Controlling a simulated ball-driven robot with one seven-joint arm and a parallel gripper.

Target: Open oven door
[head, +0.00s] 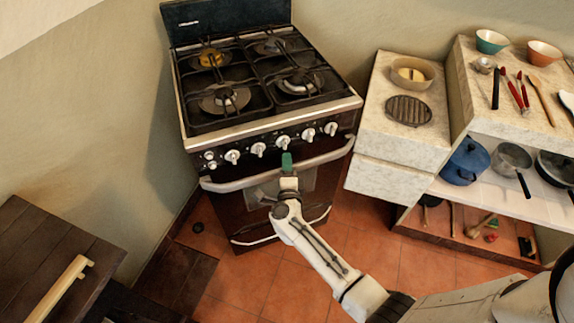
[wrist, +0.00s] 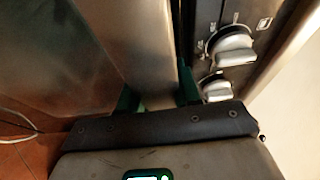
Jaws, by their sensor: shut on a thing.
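The oven (head: 262,125) stands against the wall in the head view, with a row of white knobs along its front. Its dark door (head: 230,208) is below the knobs, and I cannot tell whether it is slightly ajar. The silver door handle (head: 230,184) runs across the top of the door. My gripper (head: 287,163), with green fingers, is at the middle of the handle and shut on it. In the wrist view the handle (wrist: 135,45) passes between the green fingers (wrist: 157,98), with two knobs (wrist: 230,48) close on the right. The fingers hide part of the handle.
A counter (head: 404,145) with a bowl and a round grate stands right of the oven. Shelves with pots and utensils (head: 490,160) are farther right. A dark wooden cabinet (head: 45,250) is at lower left. Tiled floor (head: 300,265) is open before the oven.

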